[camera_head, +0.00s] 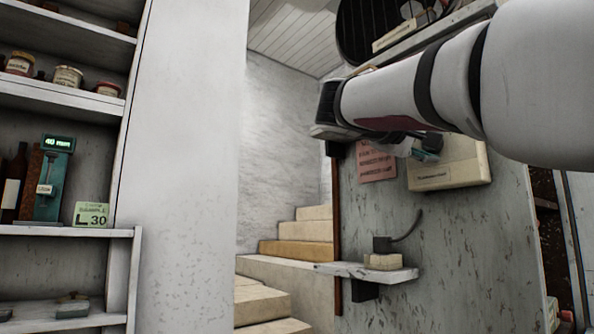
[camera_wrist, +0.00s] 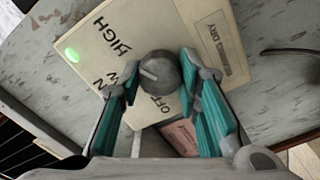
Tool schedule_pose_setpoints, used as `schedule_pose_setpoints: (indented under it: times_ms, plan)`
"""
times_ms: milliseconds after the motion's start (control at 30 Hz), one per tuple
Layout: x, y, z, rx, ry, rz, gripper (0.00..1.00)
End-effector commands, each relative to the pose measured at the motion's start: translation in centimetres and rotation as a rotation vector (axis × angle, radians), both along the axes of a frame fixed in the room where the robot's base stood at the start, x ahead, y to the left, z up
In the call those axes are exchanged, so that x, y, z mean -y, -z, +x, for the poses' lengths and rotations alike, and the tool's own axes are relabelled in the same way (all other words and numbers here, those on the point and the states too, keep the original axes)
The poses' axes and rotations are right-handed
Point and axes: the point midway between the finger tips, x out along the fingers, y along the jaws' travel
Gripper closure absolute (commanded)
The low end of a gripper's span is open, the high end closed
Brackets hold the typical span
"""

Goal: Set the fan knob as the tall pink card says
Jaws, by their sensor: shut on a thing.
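The fan knob (camera_wrist: 160,70) is a round dark grey dial on a cream control box (camera_wrist: 185,20), seen in the wrist view. Its pale pointer mark aims left, toward a partly hidden label ending in W. HIGH is printed above that label, OFF below it. A green light (camera_wrist: 72,55) glows on the box. My gripper (camera_wrist: 160,90) has its teal fingers on both sides of the knob, shut on it. In the head view the box (camera_head: 468,165) is on the wall, partly behind my gripper (camera_head: 425,150). A pink card (camera_head: 376,163) hangs left of it; its red lines are unreadable.
A small shelf (camera_head: 345,270) with a pale block (camera_head: 384,262) juts from the wall below the box. Steps (camera_head: 300,240) lie left of it. At far left, shelves hold jars, a teal gauge (camera_head: 50,185) and a green card (camera_head: 90,215).

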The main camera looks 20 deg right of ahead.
Motion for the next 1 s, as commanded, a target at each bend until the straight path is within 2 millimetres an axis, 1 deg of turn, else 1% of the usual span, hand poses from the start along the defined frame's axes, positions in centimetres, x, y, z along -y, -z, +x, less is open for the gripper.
schedule_pose_setpoints:
  times_ms: [167, 200, 233, 267, 567, 667, 767, 1000]
  plan:
    - [0.0, 0.1, 0.0, -0.002, 0.002, 0.003, 0.97]
    - [0.0, 0.1, 0.0, -0.002, 0.002, 0.003, 0.60]
    - [0.0, 0.1, 0.0, -0.002, 0.002, 0.003, 0.53]
    - [0.0, 0.1, 0.0, -0.002, 0.002, 0.002, 0.49]
    - [0.0, 0.0, 0.0, -0.001, 0.000, 0.001, 0.49]
    - [-0.6, 0.0, -0.2, -0.001, -0.001, 0.000, 0.49]
    - [-1.8, 0.0, -0.6, -0.001, -0.002, -0.001, 0.49]
    - [-6.4, 0.0, -2.2, 0.000, -0.003, 0.001, 0.49]
